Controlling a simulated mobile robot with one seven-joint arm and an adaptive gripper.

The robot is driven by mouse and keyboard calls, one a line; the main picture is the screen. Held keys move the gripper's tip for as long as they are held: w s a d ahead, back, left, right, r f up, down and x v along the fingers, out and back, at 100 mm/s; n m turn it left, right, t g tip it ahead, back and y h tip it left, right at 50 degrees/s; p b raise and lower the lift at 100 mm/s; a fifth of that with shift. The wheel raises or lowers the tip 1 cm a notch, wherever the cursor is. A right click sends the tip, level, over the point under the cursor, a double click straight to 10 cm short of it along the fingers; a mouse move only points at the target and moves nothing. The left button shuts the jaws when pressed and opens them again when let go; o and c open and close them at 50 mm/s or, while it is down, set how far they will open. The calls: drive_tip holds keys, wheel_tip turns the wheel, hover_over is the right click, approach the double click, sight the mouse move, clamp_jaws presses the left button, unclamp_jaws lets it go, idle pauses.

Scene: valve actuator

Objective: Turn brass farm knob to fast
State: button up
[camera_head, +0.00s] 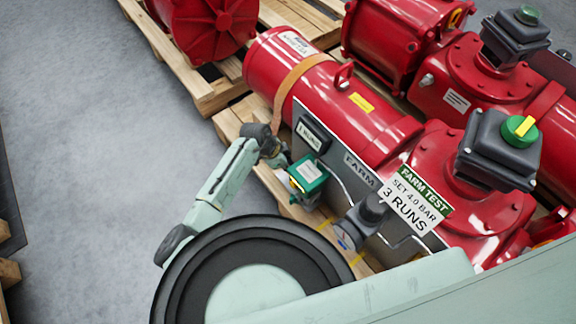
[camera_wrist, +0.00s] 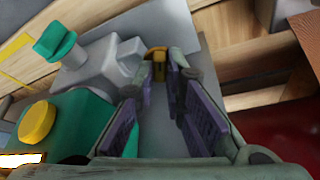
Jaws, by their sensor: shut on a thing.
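The brass knob (camera_wrist: 157,54) shows at the top centre of the wrist view, between the tips of my gripper (camera_wrist: 160,72). My gripper is shut on it, with purple pads along the inner sides of the fingers. In the head view my gripper (camera_head: 282,160) reaches in beside a green box (camera_head: 308,172) on the grey FARM panel (camera_head: 352,165). The brass knob is hidden there behind my gripper and wrist. No slow or fast marking can be read, so the knob's setting cannot be told.
In the wrist view, a grey fitting with a teal cap (camera_wrist: 55,42) and the green box's yellow button (camera_wrist: 37,122) lie close left of my fingers. A red actuator cylinder (camera_head: 330,95) stands behind the panel. A FARM TEST sign (camera_head: 417,198) hangs right. Grey floor is clear at left.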

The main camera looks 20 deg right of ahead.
clamp_jaws()
drive_tip(key=shift+r+n+p, duration=0.1)
drive_tip(key=shift+n+p, duration=0.4)
drive_tip(key=shift+p, duration=0.05)
drive_tip(key=o, duration=0.7)
unclamp_jaws()
drive_tip(key=shift+c, duration=0.2)
drive_tip(key=v, duration=1.1)
drive_tip(key=shift+s+a+r, duration=0.25)
drive_tip(key=shift+r, duration=0.1)
